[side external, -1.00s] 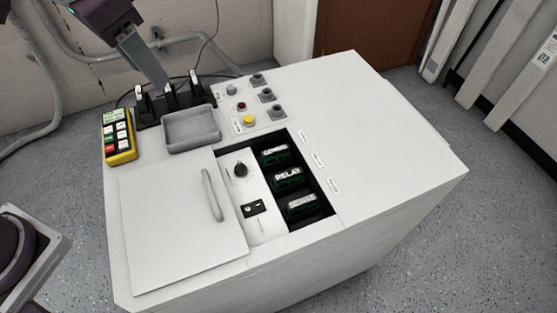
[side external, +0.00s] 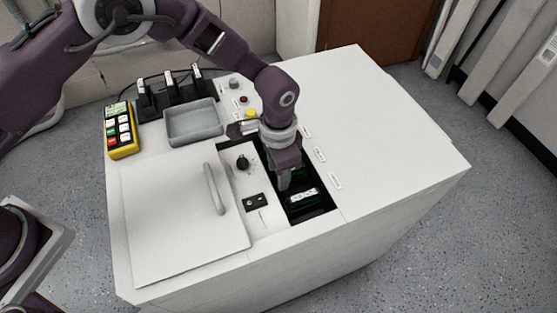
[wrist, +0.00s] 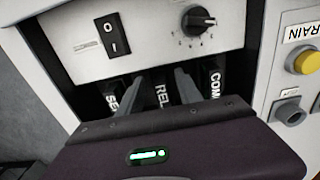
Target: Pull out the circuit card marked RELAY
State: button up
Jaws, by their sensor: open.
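The RELAY card (wrist: 162,92) is the middle card in the dark slot bay; in the wrist view its white label shows between my two fingers. My gripper (wrist: 160,82) is open, with one finger on each side of that card; I cannot tell whether either finger touches it. In the side view my gripper (side external: 284,181) points down into the bay and hides the RELAY card. A card starting "SE" (wrist: 112,98) sits to the left in the wrist view, and one starting "COM" (wrist: 213,80) to the right.
The panel beside the bay has a rocker switch (wrist: 112,35) and a rotary knob (wrist: 198,20). A lid with a handle (side external: 214,188), a grey tray (side external: 193,124) and a yellow keypad box (side external: 122,132) are nearby. The cabinet top right of the bay is clear.

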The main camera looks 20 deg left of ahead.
grip_shut()
grip_release()
notch_tip(320, 180, up, 7)
jog(key=s+a+r+n+t, duration=0.1)
jog(key=s+a+r+n, duration=0.1)
jog(key=a+r, duration=0.7)
jog(key=s+a+r+n+t, duration=0.1)
jog(key=s+a+r+n, duration=0.15)
jog(key=a+r, duration=0.7)
jog(key=s+a+r+n+t, duration=0.1)
jog(key=s+a+r+n, duration=0.1)
jog(key=s, duration=0.7)
jog(key=s+a+r+n+t, duration=0.2)
jog(key=s+a+r, duration=0.2)
jog(key=s, duration=0.5)
jog(key=shift+s+a+r+t, duration=0.2)
jog(key=shift+s+a+t, duration=0.1)
jog(key=shift+s+a, duration=0.15)
